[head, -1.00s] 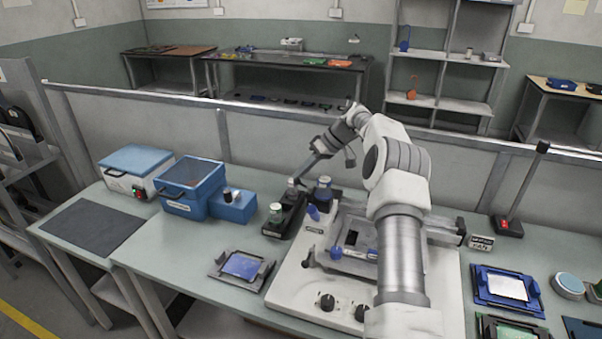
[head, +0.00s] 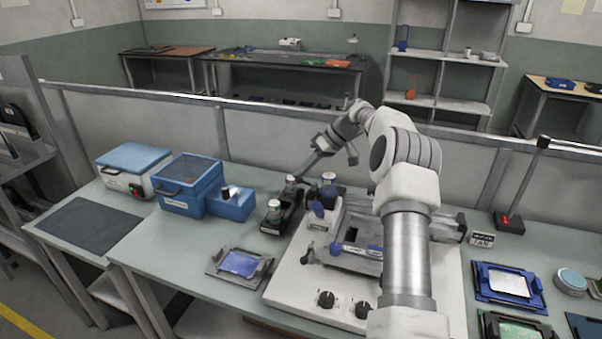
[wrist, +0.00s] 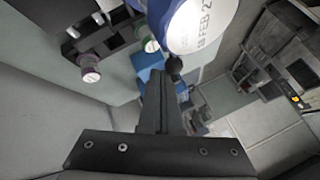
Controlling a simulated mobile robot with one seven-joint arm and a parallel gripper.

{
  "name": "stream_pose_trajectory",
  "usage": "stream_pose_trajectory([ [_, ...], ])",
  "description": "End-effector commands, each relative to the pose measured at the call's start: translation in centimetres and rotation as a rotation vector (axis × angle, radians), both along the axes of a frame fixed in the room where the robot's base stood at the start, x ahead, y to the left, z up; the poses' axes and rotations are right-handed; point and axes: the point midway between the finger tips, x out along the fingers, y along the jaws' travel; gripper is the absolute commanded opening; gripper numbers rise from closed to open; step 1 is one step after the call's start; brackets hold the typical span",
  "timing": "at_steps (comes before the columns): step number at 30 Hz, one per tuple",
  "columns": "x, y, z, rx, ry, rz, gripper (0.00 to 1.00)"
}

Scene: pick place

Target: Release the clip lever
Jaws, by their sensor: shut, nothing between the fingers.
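A grey clamp fixture (head: 352,262) sits on a white base plate (head: 283,290) with dark knobs. Small blue lever-like parts show at its left end (head: 335,249) and near its back left corner (head: 317,209); I cannot tell which is the clip lever. My gripper (head: 301,178) reaches down and left behind the fixture, near the small capped bottles. In the wrist view my gripper fingers (wrist: 158,88) are together and empty. A black ball-ended part (wrist: 174,66) shows close to the fingertips, below a large blue and white labelled cylinder (wrist: 200,27). Contact cannot be judged.
A black rack (head: 284,216) holds capped bottles left of the fixture. Blue boxes (head: 190,188) stand further left. A dark tray with a blue panel (head: 240,263) lies in front. Blue frames (head: 508,287) and a black stand (head: 511,222) are at the right.

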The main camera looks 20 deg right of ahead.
Motion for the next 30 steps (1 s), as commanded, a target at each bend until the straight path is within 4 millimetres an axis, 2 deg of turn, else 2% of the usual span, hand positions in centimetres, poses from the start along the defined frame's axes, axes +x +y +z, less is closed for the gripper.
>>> stream_pose_trajectory([
  [8,0.0,-0.1,0.1,0.000,0.001,0.000,0.00],
  [13,-0.4,-1.1,1.3,-0.001,-0.002,-0.003,0.00],
  [24,-2.5,-6.1,8.1,-0.002,-0.002,-0.002,0.00],
  [30,-3.5,-8.4,11.1,-0.001,-0.001,-0.003,0.00],
])
